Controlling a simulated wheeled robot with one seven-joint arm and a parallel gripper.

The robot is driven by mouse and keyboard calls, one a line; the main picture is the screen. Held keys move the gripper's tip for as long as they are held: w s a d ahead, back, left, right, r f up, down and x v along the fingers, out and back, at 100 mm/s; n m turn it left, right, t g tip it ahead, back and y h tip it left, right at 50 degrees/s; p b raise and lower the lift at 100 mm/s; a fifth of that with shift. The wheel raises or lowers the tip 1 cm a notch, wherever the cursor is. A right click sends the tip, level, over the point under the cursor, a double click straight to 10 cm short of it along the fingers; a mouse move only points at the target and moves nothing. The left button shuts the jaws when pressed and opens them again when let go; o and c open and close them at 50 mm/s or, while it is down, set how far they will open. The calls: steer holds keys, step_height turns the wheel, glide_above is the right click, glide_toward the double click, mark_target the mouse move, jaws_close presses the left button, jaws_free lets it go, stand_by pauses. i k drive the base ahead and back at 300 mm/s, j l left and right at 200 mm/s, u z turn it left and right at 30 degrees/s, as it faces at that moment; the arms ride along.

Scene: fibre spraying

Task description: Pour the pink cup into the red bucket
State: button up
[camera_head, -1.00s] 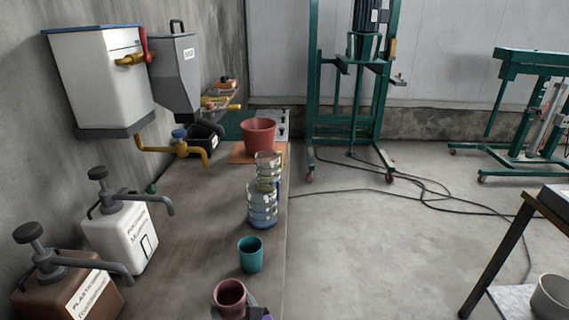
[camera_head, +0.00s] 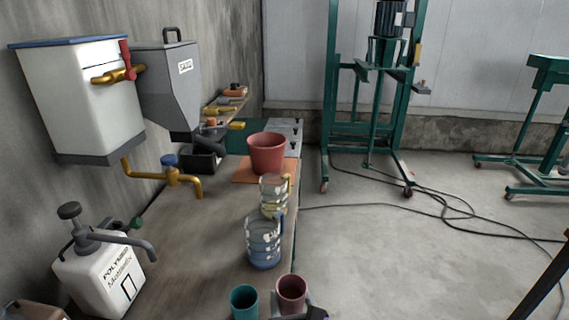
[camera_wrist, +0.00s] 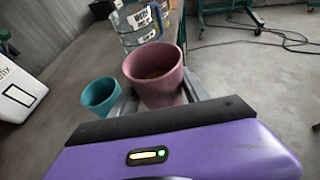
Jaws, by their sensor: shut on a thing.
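The pink cup (camera_head: 291,292) is at the bottom of the head view, upright. The red bucket (camera_head: 267,153) stands upright on an orange board farther along the bench. My gripper is well short of the bucket, at the near end of the bench.
A teal cup (camera_head: 244,302) stands close left of the pink cup. Two clear jugs, one bluish (camera_head: 263,243) and one yellowish (camera_head: 273,196), stand between the cups and the bucket. A white pump canister (camera_head: 100,278) and brass taps line the wall.

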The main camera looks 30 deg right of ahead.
mark_target(266, 149)
steer(key=i+l+z, duration=0.1)
steer(key=i+l, duration=0.15)
steer(key=i, duration=0.15)
steer(key=i+l, duration=0.25)
steer(key=i, duration=0.15)
steer(key=z, duration=0.05)
